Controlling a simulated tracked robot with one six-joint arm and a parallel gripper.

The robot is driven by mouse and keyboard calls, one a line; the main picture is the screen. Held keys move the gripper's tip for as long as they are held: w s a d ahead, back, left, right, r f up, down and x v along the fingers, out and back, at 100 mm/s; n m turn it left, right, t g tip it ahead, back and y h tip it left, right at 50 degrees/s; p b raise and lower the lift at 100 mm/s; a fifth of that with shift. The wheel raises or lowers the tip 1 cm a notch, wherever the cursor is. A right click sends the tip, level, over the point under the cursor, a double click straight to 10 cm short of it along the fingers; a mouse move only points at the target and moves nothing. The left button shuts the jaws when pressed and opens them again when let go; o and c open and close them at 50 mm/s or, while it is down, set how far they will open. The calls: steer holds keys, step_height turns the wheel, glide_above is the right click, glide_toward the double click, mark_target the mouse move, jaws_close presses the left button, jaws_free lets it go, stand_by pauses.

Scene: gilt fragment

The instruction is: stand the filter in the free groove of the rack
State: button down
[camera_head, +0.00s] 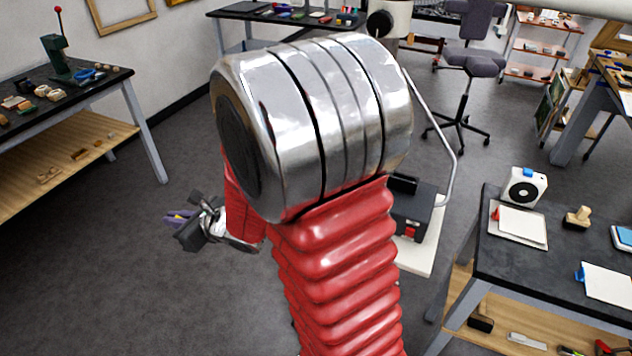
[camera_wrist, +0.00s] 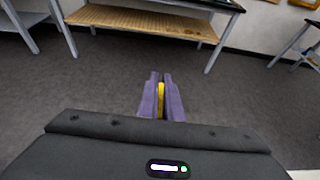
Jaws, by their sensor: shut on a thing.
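My gripper (camera_head: 180,220) shows at the left of my arm in the head view, out over the bare floor. Its purple fingers also show in the wrist view (camera_wrist: 161,100). They are shut on a thin yellow piece (camera_wrist: 160,99), seen edge-on, which looks like the filter. Most of it is hidden between the fingers. It is held clear of any table. I cannot make out the rack with its free groove in either view; my arm covers the middle of the head view.
A dark-topped table (camera_head: 505,262) at the right bears a white box with a black disc (camera_head: 525,187), a stamp (camera_head: 577,217) and white pads. Another table (camera_head: 112,80) stands at the left, one at the back. An office chair (camera_head: 470,62) stands behind. The floor (camera_head: 110,270) at left is free.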

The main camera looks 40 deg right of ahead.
steer(key=shift+w+d, duration=0.3)
steer(key=shift+d, duration=0.15)
steer(key=shift+d, duration=0.15)
steer(key=s+d+r, duration=0.1)
steer(key=d+r, duration=0.5)
steer(key=d, duration=0.5)
steer(key=s+d+r, duration=0.1)
steer(key=d+r, duration=0.4)
steer(key=d, duration=0.7)
steer(key=s+d+r, duration=0.1)
steer(key=s+d, duration=0.4)
steer(key=d, duration=0.2)
steer(key=shift+s+d+r, duration=0.2)
steer(key=shift+d+r, duration=0.1)
steer(key=shift+f, duration=0.1)
